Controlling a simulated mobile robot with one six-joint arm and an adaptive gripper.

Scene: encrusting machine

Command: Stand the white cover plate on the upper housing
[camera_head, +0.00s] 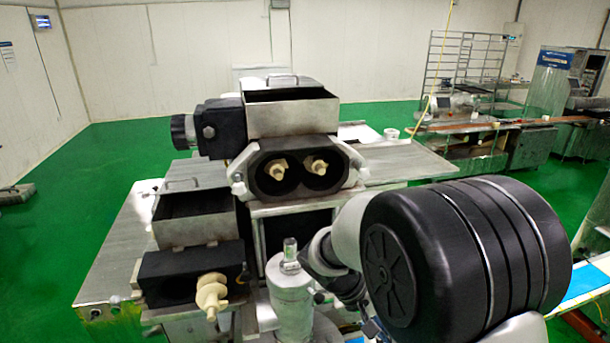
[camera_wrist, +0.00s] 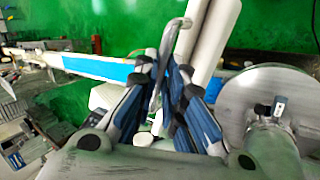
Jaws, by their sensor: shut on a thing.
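The upper housing (camera_head: 348,183) is a grey metal block in the middle of the head view. Its dark front has two openings, each with a cream screw (camera_head: 319,167). In the wrist view my gripper (camera_wrist: 172,78) is shut on a bent grey bar that looks like the handle of the white cover plate (camera_wrist: 212,45). The plate shows as a pale, tilted slab just beyond the fingers, seen nearly edge-on. It appears clear of the housing. I cannot make out the plate or my gripper in the head view, where my arm blocks the lower right.
A lower housing (camera_head: 190,232) with an open hopper and one cream screw (camera_head: 211,293) stands at the left. An upright metal cylinder (camera_head: 291,300) stands in front of the machine. A hopper (camera_head: 290,118) tops the upper housing.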

